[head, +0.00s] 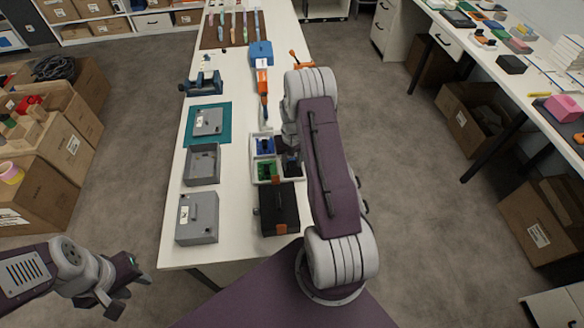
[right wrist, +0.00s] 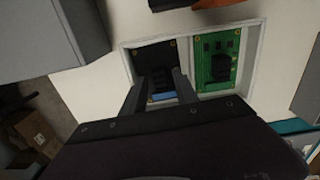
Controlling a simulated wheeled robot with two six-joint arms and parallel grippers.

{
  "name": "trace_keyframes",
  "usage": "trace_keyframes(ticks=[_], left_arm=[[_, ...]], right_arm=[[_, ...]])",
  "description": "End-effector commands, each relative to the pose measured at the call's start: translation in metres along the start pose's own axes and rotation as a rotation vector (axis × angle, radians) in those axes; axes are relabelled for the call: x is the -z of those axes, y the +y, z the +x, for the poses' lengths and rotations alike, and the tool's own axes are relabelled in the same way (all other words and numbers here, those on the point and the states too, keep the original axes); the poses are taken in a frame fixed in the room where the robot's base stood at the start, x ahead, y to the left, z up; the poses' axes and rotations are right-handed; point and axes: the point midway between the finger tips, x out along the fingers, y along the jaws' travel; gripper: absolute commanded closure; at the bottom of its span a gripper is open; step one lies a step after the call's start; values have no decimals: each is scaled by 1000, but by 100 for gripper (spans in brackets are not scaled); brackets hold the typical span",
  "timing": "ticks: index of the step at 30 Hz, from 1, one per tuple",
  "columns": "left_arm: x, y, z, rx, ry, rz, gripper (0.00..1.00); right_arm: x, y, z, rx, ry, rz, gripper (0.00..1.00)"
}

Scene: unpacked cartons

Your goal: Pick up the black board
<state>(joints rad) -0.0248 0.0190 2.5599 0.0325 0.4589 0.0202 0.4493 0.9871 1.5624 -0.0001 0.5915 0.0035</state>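The black board (right wrist: 153,57) lies in a compartment of the white tray (right wrist: 250,88), beside the green board (right wrist: 216,57), in the right wrist view. It carries a raised black part and a small blue part. My right gripper (right wrist: 159,88) is pointed down at the black board, its two fingers apart with the raised part between them. Whether they touch it I cannot tell. In the head view my right arm partly hides the black board (head: 291,167). My left gripper (head: 124,286) is open and empty, off the table at the lower left.
The tray also holds a blue board (head: 265,145) and the green board (head: 267,169). A black case (head: 279,210) stands just in front of it, and grey boxes (head: 197,217) stand to the left. An orange-and-blue tool (head: 263,85) lies behind the tray.

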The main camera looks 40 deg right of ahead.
Motion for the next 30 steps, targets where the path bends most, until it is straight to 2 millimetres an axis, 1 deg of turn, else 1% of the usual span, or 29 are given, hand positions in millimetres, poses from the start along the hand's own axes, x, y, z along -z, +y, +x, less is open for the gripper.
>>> trace_keyframes(ticks=[1,3,11,14,17,21,24,27,30], left_arm=[[0,0,0,0,0,0,64],[0,0,0,0,0,0,64],[0,0,0,0,0,0,64],[0,0,0,0,0,0,64],[0,0,2,0,0,0,64],[0,0,4,0,0,0,64],[0,0,4,0,0,0,64],[0,0,4,0,0,0,64],[0,0,4,0,0,0,64]], right_arm=[[0,0,0,0,0,0,81],[0,0,0,0,0,0,100],[0,0,0,0,0,0,100],[0,0,-6,0,1,0,100],[2,0,-26,0,5,0,100],[2,0,-61,0,6,0,100],[1,0,-82,0,3,0,100],[1,0,-95,0,3,0,100],[0,0,-100,0,0,0,100]])
